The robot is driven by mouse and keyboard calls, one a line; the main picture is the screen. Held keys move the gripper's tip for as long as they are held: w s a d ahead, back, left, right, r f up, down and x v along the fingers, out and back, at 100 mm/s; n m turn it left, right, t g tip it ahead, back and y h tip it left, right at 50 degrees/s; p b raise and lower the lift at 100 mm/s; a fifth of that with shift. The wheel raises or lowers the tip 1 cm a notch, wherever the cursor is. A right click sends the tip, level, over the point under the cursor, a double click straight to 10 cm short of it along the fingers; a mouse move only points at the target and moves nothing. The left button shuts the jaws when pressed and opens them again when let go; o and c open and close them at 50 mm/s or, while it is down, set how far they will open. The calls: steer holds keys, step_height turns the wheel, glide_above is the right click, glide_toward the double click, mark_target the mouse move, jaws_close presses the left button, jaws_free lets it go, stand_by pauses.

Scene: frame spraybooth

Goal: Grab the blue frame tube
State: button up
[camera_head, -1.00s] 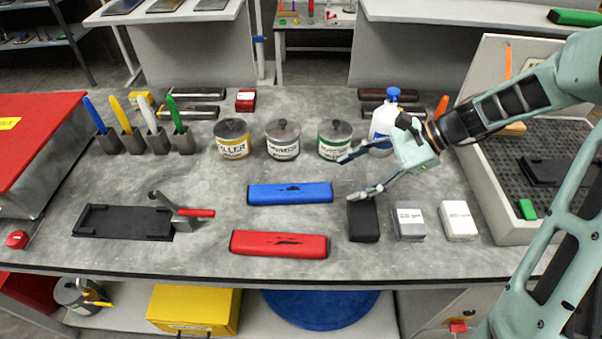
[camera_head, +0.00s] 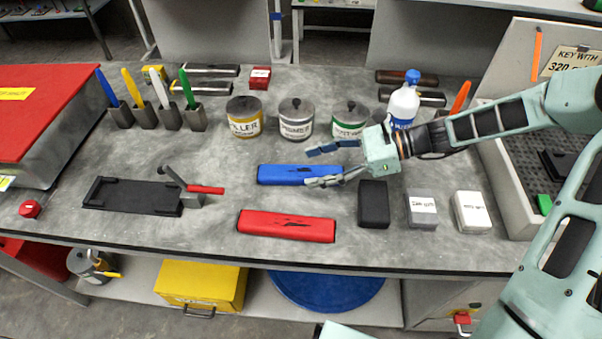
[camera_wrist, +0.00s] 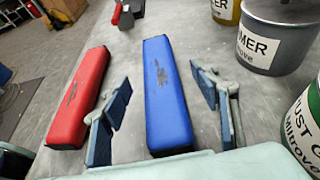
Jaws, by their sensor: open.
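The blue frame tube (camera_head: 285,174) lies flat on the grey bench, with dark marks on its top. In the wrist view the blue tube (camera_wrist: 168,92) runs lengthwise between my spread fingers, apart from both. My gripper (camera_head: 318,166) is open and empty. In the head view its fingers are over the right end of the tube, hiding part of it. My gripper (camera_wrist: 163,115) also shows at the bottom of the wrist view. The red frame tube (camera_head: 286,226) lies parallel, nearer the front edge; it is on the left in the wrist view (camera_wrist: 80,97).
Filler (camera_head: 245,117), primer (camera_head: 295,119) and green-labelled (camera_head: 350,120) cans stand behind the blue tube. A white bottle (camera_head: 403,103) stands behind my gripper. Black (camera_head: 373,205), grey (camera_head: 421,212) and white (camera_head: 471,212) blocks lie right. A black clamp plate (camera_head: 130,196) lies left.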

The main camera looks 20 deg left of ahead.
mark_target(304, 171)
steer(key=x, duration=0.4)
steer(key=shift+s+f, duration=0.1)
steer(key=shift+f, duration=0.25)
steer(key=shift+c, duration=0.6)
steer(key=c, duration=1.3)
